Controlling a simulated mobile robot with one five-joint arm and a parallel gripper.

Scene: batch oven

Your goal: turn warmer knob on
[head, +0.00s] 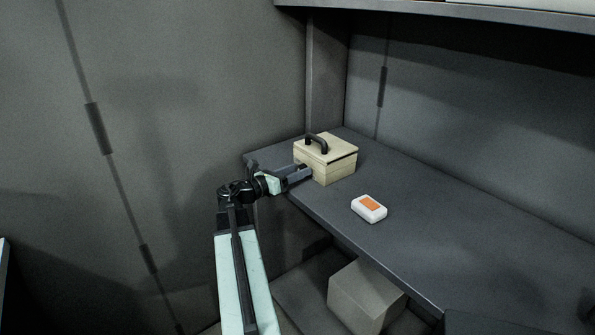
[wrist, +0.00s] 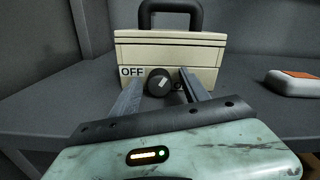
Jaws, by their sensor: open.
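The warmer is a cream box (head: 328,160) with a dark handle on its lid, standing on the dark shelf. It also shows in the wrist view (wrist: 205,52), with the label OFF on its front. The round black knob (wrist: 159,82) is on the front, just right of the label. My gripper (head: 306,172) is at the warmer's front face. In the wrist view my gripper (wrist: 157,80) is open, with one finger on each side of the knob. I cannot tell whether the fingers touch it. In the head view the gripper hides the knob.
A white case with an orange top (head: 369,208) lies on the shelf (head: 440,245) right of the warmer; it also shows in the wrist view (wrist: 294,83). A grey box (head: 364,297) stands below the shelf. Grey walls close off the back and left.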

